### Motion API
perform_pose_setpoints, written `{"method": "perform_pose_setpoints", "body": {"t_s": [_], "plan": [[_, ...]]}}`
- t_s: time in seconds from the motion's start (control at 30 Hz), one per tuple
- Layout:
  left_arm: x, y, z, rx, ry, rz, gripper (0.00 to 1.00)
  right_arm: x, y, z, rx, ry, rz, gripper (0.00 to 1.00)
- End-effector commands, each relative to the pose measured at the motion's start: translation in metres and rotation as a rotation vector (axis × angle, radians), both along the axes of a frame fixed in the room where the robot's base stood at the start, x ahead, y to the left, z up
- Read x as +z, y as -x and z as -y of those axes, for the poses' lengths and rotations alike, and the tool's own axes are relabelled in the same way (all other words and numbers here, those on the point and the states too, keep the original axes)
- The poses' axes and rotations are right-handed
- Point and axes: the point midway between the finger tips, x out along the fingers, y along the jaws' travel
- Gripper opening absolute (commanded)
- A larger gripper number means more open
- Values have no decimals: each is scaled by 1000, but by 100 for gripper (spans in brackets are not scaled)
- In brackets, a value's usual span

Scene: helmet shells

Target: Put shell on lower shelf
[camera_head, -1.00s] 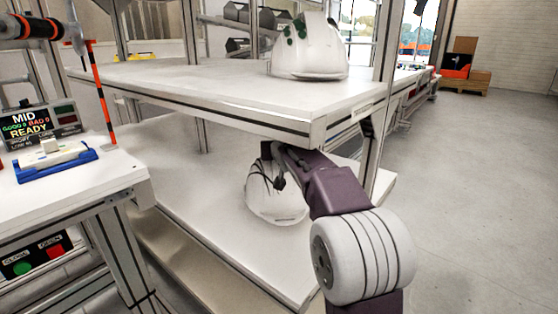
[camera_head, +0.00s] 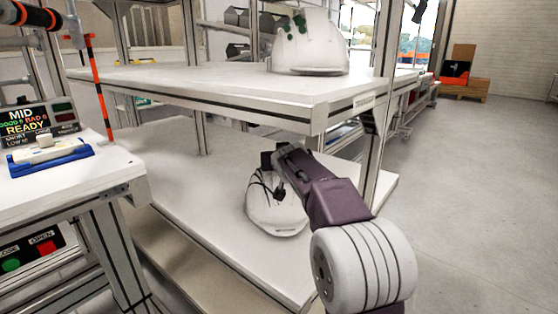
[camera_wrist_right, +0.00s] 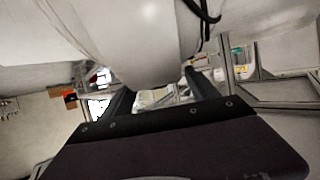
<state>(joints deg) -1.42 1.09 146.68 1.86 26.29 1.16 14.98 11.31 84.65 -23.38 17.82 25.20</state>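A white helmet shell (camera_head: 272,208) with dark cables or straps is over the lower shelf (camera_head: 200,195), near its right side. I cannot tell whether it touches the shelf. My right gripper (camera_head: 276,168) is at the top of the shell, with the arm coming in from the lower right. In the right wrist view, the shell (camera_wrist_right: 135,40) reaches down to the two dark fingers (camera_wrist_right: 162,88), one on each side of its narrow end. They appear shut on it; the exact contact is hidden. My left gripper is not in view.
The upper shelf (camera_head: 215,90) overhangs the lower one and carries another white shell (camera_head: 312,45) with green marks. A post (camera_head: 375,140) stands right of my arm. A bench (camera_head: 85,185) with a blue holder (camera_head: 50,160) is at left. The lower shelf's left part is clear.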

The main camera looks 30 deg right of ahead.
Motion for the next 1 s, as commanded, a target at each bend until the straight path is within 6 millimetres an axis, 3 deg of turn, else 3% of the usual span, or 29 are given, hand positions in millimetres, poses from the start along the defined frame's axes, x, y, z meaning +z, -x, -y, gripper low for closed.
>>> {"method": "perform_pose_setpoints", "body": {"t_s": [0.13, 0.23, 0.5, 0.7, 1.0], "plan": [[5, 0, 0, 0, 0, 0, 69, 5, 0, 0, 0, 0, 0, 69], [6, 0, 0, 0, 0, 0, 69, 10, 11, -5, 1, 0, 2, 69], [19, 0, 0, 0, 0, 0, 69, 35, 65, -27, 1, 0, 2, 69], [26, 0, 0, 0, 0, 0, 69, 46, 95, -40, 1, 1, 1, 69], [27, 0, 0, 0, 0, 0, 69, 48, 103, -43, 0, 0, -1, 69]]}}
